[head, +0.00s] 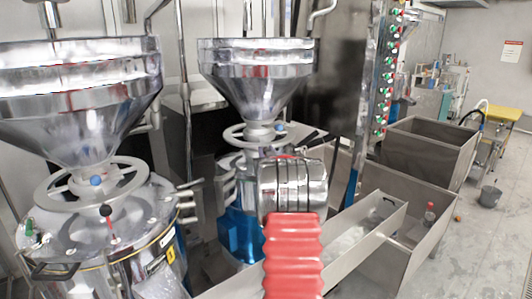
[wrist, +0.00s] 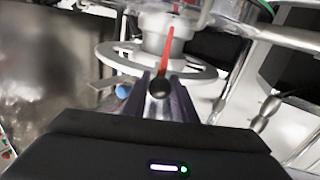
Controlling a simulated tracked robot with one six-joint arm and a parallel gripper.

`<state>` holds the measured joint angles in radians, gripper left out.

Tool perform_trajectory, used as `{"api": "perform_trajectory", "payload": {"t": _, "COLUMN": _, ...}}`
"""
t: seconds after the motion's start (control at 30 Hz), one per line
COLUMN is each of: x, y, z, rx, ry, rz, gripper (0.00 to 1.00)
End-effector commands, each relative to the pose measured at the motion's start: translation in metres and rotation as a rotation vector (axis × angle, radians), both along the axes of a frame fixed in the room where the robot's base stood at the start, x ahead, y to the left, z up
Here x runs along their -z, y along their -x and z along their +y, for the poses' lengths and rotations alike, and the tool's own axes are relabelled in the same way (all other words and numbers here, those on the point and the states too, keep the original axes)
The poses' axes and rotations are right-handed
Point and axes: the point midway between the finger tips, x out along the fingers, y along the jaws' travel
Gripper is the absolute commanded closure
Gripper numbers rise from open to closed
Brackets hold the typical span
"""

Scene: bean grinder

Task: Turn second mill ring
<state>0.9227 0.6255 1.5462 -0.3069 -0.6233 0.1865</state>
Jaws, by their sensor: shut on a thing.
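The second mill has a metal funnel (head: 257,75) on top and a pale spoked ring (head: 240,134) around its neck. In the head view my arm's end hides the fingers and that knob.
The first mill, with its own ring (head: 92,181) and funnel (head: 80,100), stands close on the left. A metal trough (head: 350,235) and bins (head: 425,150) lie to the right. A panel of green buttons (head: 388,70) stands behind. Open floor (head: 490,235) is at the far right.

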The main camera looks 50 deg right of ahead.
Motion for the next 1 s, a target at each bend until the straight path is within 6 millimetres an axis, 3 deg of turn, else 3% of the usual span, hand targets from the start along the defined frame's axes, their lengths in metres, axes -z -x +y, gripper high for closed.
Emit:
{"api": "perform_trajectory", "payload": {"t": 0.2, "x": 0.0000, "y": -0.0003, "z": 0.0004, "rx": -0.001, "ry": 0.000, "rz": 0.000, "gripper": 1.00}}
{"api": "perform_trajectory", "payload": {"t": 1.0, "x": 0.0002, "y": -0.0037, "z": 0.0018, "rx": -0.011, "ry": 0.000, "rz": 0.000, "gripper": 1.00}}
